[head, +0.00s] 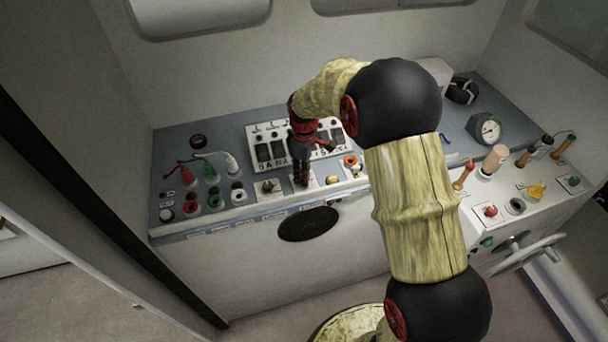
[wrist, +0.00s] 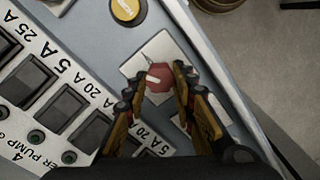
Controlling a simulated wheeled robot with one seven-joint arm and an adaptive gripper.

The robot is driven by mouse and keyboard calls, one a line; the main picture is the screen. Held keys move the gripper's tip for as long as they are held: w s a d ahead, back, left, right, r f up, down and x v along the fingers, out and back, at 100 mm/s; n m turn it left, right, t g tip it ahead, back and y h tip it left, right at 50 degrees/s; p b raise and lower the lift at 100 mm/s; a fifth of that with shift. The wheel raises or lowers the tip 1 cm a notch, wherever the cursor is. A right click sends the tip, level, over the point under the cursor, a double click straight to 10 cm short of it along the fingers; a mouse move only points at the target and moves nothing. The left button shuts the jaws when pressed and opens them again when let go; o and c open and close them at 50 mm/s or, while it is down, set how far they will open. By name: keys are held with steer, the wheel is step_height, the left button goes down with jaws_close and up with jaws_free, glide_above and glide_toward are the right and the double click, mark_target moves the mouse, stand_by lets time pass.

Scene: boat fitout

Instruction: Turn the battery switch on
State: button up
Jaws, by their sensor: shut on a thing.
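The battery switch looks to be the red knob (wrist: 158,80) with a pale pointer mark on a light square plate (wrist: 150,54). In the wrist view the two fingers of my gripper (wrist: 156,88) are shut on the knob, one on each side. In the head view my gripper (head: 301,182) points down at the front part of the blue-grey console, just in front of the rocker panel. It hides the knob there, and only some of the light plate (head: 313,181) shows.
The rocker switch panel (head: 264,151) stands just behind my gripper. A toggle switch (head: 267,187) is to its left. Red, green and white plugs with sockets (head: 215,200) are at the left. A gauge (head: 487,130) and several handles stand at the right. A wheel (head: 530,255) juts from the front.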

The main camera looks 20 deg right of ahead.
steer(key=m+b, duration=0.1)
steer(key=m, duration=0.4)
steer(key=shift+m, duration=0.4)
stand_by(0.4)
steer(key=o, duration=1.1)
steer(key=shift+o, duration=0.2)
steer(key=shift+r, duration=0.1)
step_height(320, 180, up, 12)
steer(key=shift+m, duration=0.3)
